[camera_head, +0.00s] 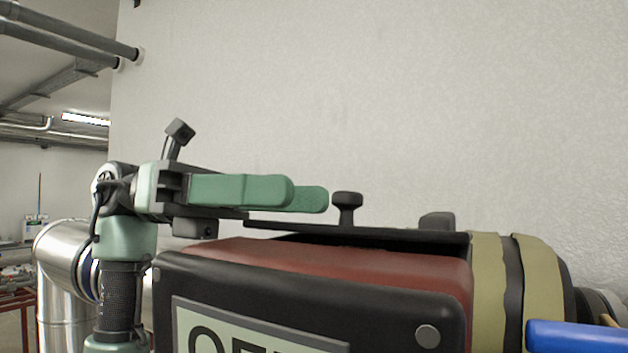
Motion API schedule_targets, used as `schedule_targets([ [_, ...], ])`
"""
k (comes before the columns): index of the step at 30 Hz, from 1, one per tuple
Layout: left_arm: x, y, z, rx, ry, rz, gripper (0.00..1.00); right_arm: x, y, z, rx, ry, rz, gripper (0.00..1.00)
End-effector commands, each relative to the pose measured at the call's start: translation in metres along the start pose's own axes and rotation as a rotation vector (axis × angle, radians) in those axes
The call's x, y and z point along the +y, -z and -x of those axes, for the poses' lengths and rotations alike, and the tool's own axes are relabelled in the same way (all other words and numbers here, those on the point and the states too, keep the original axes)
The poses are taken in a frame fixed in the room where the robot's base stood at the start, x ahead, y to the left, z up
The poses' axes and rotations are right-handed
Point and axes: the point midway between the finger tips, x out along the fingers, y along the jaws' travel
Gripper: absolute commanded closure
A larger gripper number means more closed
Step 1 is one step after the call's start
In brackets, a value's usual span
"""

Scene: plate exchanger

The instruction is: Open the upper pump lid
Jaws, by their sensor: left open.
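The pump housing (330,265) fills the lower middle, with a dark front, a red-brown top and a pale label cut off by the picture's bottom edge. A thin dark lid (390,234) lies along its upper back edge, seen almost edge-on. A black knob (347,205) stands up from the lid. I cannot tell whether the lid is raised. My left gripper (310,196) comes in from the left with its green fingers pointing right. It is open and empty, just left of the knob and above the lid's left end. My right gripper is out of view.
Yellowish bands (488,290) wrap the dark body right of the housing. A blue bar (576,336) sticks in at the lower right. A pale wall (400,100) stands behind. Silver pipes (62,260) run at the left. The space above the knob is clear.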

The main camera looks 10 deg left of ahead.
Motion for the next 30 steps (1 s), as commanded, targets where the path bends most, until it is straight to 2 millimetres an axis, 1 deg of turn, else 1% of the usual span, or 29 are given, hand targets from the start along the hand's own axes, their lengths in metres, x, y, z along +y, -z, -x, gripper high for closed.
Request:
schedule_targets([
  [1,0.0,-0.002,-0.008,-0.001,0.003,0.0,0.57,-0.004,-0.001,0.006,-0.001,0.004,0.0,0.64],
  [2,0.0,-0.002,-0.012,0.0,0.004,0.001,0.57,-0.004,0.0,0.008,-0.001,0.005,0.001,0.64],
  [4,0.0,-0.002,-0.02,0.0,0.002,0.002,0.57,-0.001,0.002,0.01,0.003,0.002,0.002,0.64],
  [6,0.0,-0.001,-0.025,-0.001,0.002,0.002,0.57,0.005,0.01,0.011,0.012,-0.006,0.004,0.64],
  [9,0.0,-0.001,-0.029,-0.002,0.001,0.001,0.57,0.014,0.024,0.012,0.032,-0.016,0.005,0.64],
  [11,0.0,0.0,-0.03,-0.002,0.0,0.001,0.57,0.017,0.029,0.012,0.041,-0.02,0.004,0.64],
  [16,0.001,0.0,-0.03,-0.002,0.0,0.002,0.57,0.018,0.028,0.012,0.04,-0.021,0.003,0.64],
  [17,0.001,0.0,-0.03,-0.002,0.0,0.002,0.62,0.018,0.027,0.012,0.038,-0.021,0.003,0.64],
  [18,0.001,0.0,-0.03,-0.002,0.0,0.002,0.73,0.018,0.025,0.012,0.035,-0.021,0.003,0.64],
  [21,0.0,0.0,-0.03,-0.002,0.0,0.002,1.0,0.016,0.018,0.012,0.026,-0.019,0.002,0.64],
  [24,0.001,0.0,-0.03,-0.002,0.0,0.002,1.0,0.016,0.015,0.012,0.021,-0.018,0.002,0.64],
  [30,0.001,0.0,-0.03,-0.002,-0.001,0.002,1.0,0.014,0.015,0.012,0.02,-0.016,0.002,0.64],
])
